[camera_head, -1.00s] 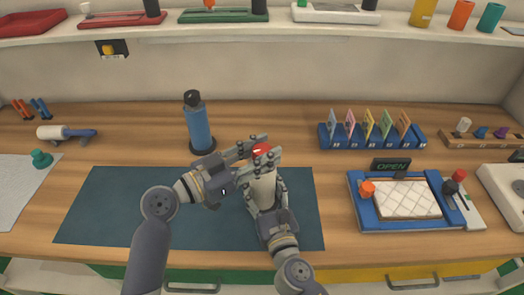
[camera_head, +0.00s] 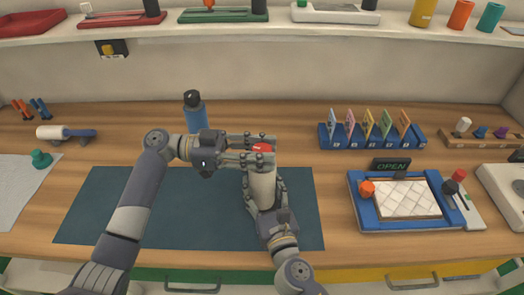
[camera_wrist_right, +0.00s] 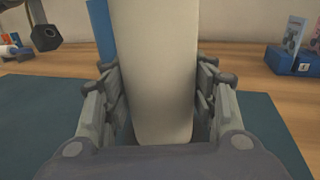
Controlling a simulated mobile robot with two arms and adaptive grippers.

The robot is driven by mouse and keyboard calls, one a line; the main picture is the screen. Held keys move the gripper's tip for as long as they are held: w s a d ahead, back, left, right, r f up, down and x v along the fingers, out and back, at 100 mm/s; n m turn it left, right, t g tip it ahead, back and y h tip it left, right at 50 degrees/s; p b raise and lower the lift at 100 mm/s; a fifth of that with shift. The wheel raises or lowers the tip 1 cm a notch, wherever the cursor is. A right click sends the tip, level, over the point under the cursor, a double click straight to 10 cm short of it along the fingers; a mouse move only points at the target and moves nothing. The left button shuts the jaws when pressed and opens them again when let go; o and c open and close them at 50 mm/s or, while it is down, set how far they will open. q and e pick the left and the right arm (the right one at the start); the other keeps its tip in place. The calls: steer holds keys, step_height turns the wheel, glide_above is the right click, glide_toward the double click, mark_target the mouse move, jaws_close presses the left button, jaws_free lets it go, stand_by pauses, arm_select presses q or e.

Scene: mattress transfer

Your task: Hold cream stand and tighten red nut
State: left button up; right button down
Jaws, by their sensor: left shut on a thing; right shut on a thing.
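The cream stand (camera_head: 262,186) stands upright on the dark blue mat (camera_head: 140,205) in the head view. My right gripper (camera_head: 264,196) is shut around its body from the front. In the right wrist view the stand (camera_wrist_right: 155,70) fills the space between the fingers of my right gripper (camera_wrist_right: 158,105). The red nut (camera_head: 262,148) sits at the top of the stand. My left gripper (camera_head: 262,150) comes in from the left and is shut on the nut, one finger behind it and one in front. The fingers partly hide the nut.
A blue bottle (camera_head: 195,115) stands behind my left gripper. A blue rack with coloured cards (camera_head: 372,137) and a blue tray with a white quilted pad (camera_head: 405,200) are on the right.

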arm_select(q)
steer(key=shift+w+m+g+y, duration=0.15)
steer(key=shift+m+g+y, duration=0.25)
steer(key=shift+m+g, duration=0.85)
steer(key=shift+w+m+g+y, duration=0.1)
steer(key=shift+m+g+y, duration=0.5)
steer(key=shift+g, duration=1.15)
arm_select(e)
steer(key=shift+a+r, duration=0.1)
steer(key=shift+r, duration=0.15)
arm_select(q)
steer(key=shift+s+a+m+g, duration=0.1)
steer(key=shift+m+g, duration=0.3)
steer(key=shift+m, duration=0.05)
steer(key=o, duration=0.9)
steer(key=shift+o, duration=0.9)
steer(key=shift+s, duration=0.1)
steer(key=v, duration=0.7)
steer(key=shift+w+a, duration=0.15)
steer(key=shift+w, duration=0.1)
